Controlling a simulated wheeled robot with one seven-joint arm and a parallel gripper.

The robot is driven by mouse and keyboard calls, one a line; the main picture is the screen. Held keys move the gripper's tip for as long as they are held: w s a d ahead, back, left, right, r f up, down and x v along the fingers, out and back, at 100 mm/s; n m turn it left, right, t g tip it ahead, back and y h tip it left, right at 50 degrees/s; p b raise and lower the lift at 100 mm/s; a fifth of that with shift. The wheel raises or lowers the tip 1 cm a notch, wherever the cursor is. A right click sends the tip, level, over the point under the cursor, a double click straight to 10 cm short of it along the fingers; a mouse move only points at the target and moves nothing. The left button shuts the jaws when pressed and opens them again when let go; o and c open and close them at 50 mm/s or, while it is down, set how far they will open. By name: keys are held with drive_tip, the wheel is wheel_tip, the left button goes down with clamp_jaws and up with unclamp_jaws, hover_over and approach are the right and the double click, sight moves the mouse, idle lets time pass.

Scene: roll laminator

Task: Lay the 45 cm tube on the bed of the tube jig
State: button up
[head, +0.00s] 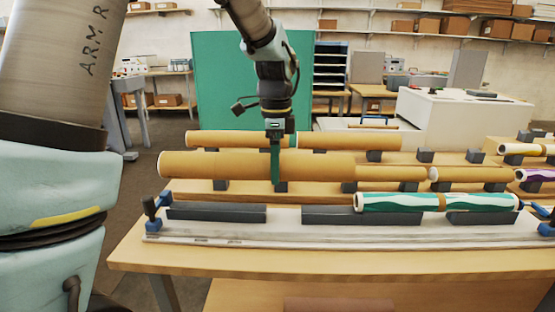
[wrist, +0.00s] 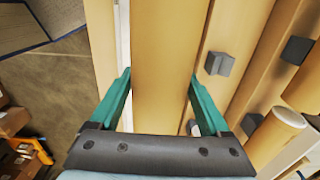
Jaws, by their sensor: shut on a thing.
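A long brown cardboard tube (head: 220,165) runs left to right in the head view. My gripper (head: 276,168) comes down from above and is shut on it, right of its middle. In the wrist view the tube (wrist: 168,60) fills the space between the teal fingers (wrist: 160,95). The tube jig's pale base (head: 290,233) lies along the table's front edge, nearer the head camera than the tube. Its bed has dark grey blocks (head: 217,212) with gaps between them. Whether the held tube touches the grey supports behind it is unclear.
A green-and-white patterned tube or pair of tubes (head: 400,203) lies on the jig's right part. Blue clamps (head: 152,208) stand at the jig's ends. More brown tubes (head: 350,141) rest on grey supports behind. The jig's left blocks are clear.

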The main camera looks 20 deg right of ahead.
wheel_tip(320, 180, down, 7)
drive_tip(key=b, duration=0.5)
drive_tip(key=shift+b, duration=0.3)
drive_tip(key=shift+f+b, duration=0.4)
drive_tip(key=shift+f, duration=0.5)
drive_tip(key=shift+f, duration=0.1)
drive_tip(key=o, duration=1.4)
wheel_tip(320, 180, up, 11)
drive_tip(key=shift+f+b, duration=0.1)
drive_tip(key=shift+b, duration=0.35)
drive_tip(key=shift+s, duration=0.1)
